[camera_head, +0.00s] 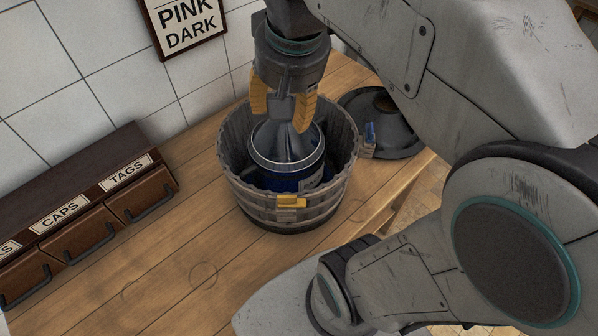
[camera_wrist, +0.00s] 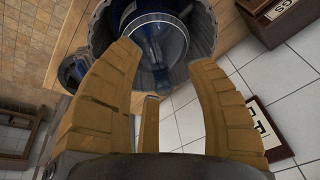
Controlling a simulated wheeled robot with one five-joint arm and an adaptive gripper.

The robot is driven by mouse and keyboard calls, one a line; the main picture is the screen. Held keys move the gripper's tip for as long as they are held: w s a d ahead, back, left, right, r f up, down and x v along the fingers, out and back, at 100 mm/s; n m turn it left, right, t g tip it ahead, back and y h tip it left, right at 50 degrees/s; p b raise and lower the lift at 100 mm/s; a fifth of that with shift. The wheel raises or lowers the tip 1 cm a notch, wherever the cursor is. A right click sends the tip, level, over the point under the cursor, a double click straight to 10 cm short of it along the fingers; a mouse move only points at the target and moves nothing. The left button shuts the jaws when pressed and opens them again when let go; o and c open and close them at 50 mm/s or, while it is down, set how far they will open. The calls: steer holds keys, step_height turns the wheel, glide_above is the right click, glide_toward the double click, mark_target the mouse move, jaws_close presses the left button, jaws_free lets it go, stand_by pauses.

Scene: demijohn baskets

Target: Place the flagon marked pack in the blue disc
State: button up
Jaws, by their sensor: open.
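A flagon (camera_head: 290,182) with a dark blue body and a grey, see-through shoulder and neck stands upright inside a wooden slatted basket (camera_head: 284,213). Pale lettering shows at its right side, but the basket rim cuts it off and I cannot read it. My gripper (camera_head: 281,108) is open, with yellow fingers pointing down around the neck. In the wrist view the flagon (camera_wrist: 160,42) shows beyond and between the parted fingers (camera_wrist: 164,60).
A drawer unit (camera_head: 95,215) with CAPS and TAGS labels stands left against the tiled wall. A framed PINK DARK sign (camera_head: 188,22) hangs above. The wooden counter (camera_head: 185,255) is clear in front of the basket. Its edge lies at the right, with floor beyond.

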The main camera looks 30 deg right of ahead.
steer(key=s+a+f+n+t, duration=0.2)
steer(key=s+f+n, duration=0.2)
steer(key=s+f, duration=0.4)
steer(key=shift+a+n, duration=0.15)
steer(key=shift+n, duration=0.15)
steer(key=f+b, duration=0.5)
steer(key=shift+w+f, duration=0.2)
steer(key=shift+f, duration=0.15)
steer(key=shift+r, duration=0.15)
